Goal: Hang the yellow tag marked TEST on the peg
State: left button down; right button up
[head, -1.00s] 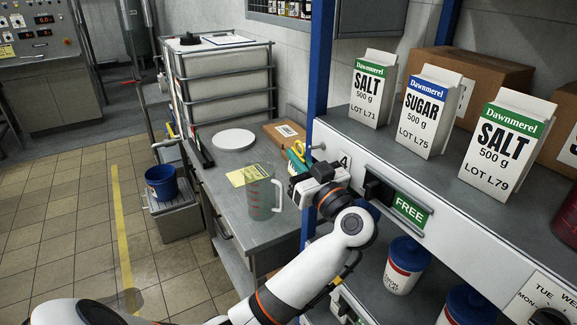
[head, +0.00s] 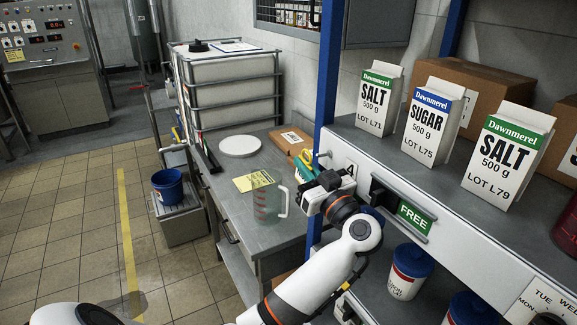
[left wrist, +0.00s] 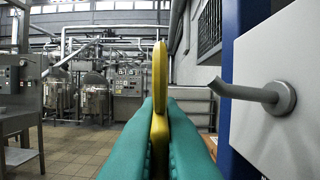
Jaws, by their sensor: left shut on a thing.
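My left gripper (head: 304,171) has teal fingers and is shut on a yellow tag (left wrist: 159,75), which stands upright and edge-on between the fingertips in the left wrist view. Its lettering cannot be read from here. In the head view a bit of the tag (head: 307,156) shows above the fingers. The grey peg (left wrist: 250,93) sticks out from the white shelf front, to the right of the tag and apart from it in the left wrist view. The peg also shows small in the head view (head: 322,155), just right of the gripper. My right gripper is out of view.
A blue post (head: 327,75) stands just behind the peg. A clear jug (head: 268,201) and a yellow note (head: 254,180) are on the metal table below. A FREE slider (head: 412,215) is on the shelf front, with cartons above.

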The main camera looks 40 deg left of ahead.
pick_arm(q)
jog(key=shift+w+r, duration=0.1)
jog(key=shift+w, duration=0.2)
jog(key=c, duration=1.5)
grip_release()
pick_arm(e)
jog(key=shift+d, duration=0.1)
pick_arm(q)
jog(key=shift+d, duration=0.1)
